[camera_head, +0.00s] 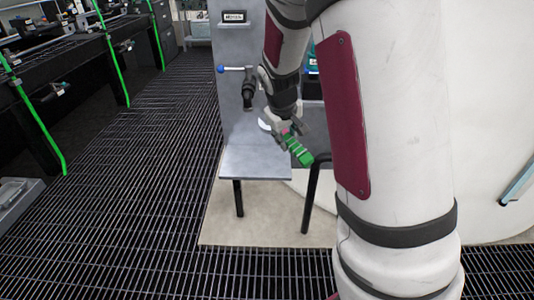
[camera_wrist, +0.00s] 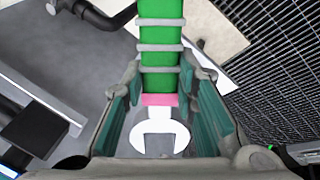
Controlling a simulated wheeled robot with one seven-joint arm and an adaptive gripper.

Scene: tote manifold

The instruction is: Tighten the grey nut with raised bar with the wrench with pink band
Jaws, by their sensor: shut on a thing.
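The wrench with pink band has a green ribbed handle (camera_head: 297,150), a pink band and a pale open-ended head. My gripper (camera_head: 284,127) is shut on it, above the grey bench. In the wrist view the wrench (camera_wrist: 160,60) lies between the teal finger pads of my gripper (camera_wrist: 165,101), its open jaw pointing toward the bottom of the picture. The pale head also shows left of my gripper in the head view. I cannot make out the grey nut with raised bar in either view.
A grey upright panel (camera_head: 230,112) bears a dark pipe fitting (camera_head: 249,92) and a lever with a blue knob (camera_head: 220,69). The grey bench top (camera_head: 253,164) is bare at its front left. Dark grating floor (camera_head: 130,200) is open at the left.

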